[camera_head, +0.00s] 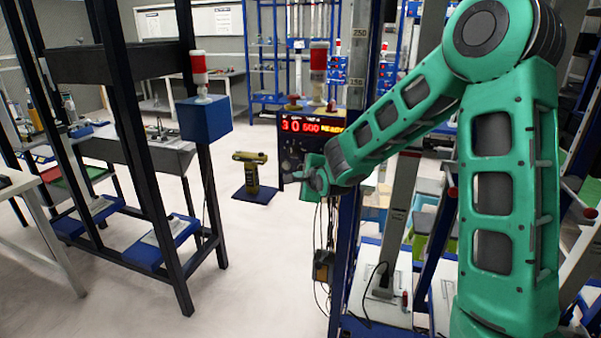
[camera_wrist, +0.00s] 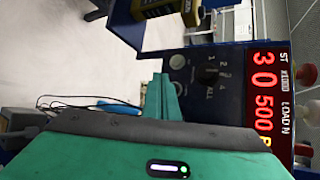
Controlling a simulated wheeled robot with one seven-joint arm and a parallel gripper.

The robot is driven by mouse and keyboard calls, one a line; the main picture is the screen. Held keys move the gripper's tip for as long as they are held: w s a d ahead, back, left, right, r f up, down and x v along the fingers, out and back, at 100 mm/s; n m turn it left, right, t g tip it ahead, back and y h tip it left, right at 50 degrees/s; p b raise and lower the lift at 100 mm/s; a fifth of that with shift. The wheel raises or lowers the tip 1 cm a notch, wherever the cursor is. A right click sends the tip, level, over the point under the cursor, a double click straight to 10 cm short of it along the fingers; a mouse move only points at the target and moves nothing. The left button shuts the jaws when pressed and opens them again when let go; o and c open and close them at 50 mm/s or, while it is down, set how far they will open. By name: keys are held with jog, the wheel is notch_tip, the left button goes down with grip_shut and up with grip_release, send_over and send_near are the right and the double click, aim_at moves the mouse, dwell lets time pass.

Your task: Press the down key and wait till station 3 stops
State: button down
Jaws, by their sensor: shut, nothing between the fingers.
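A dark control box (camera_head: 295,150) hangs on the blue post in the head view, its red display reading 3, then 0, a three-digit number and READY. In the wrist view the box (camera_wrist: 222,105) appears turned sideways, with the red display (camera_wrist: 264,95), a selector dial (camera_wrist: 210,75) marked with numbers and ALL, and two round controls (camera_wrist: 178,75). I cannot tell which control is the down key. My gripper (camera_head: 312,180) is shut and empty in front of the box's lower part. Its green fingers (camera_wrist: 165,92) point toward the round controls; contact is not clear. Station 3 itself cannot be identified.
A yellow device (camera_head: 250,175) stands on a blue floor plate. Cables hang below the box. Pale floor between is open.

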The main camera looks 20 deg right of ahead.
jog(key=shift+w+d, duration=0.5)
jog(key=shift+w, duration=0.2)
jog(key=shift+w+d+r, duration=0.1)
dwell(1.6)
jog(key=shift+w+d, duration=0.15)
jog(key=shift+w+d, duration=0.3)
jog(key=shift+w, duration=0.15)
dwell(1.0)
jog(key=shift+s, duration=0.1)
jog(key=shift+s+a, duration=0.55)
jog(key=shift+s, duration=0.2)
jog(key=s+a, duration=0.1)
jog(key=s, duration=0.1)
jog(key=s+a, duration=0.2)
dwell(0.7)
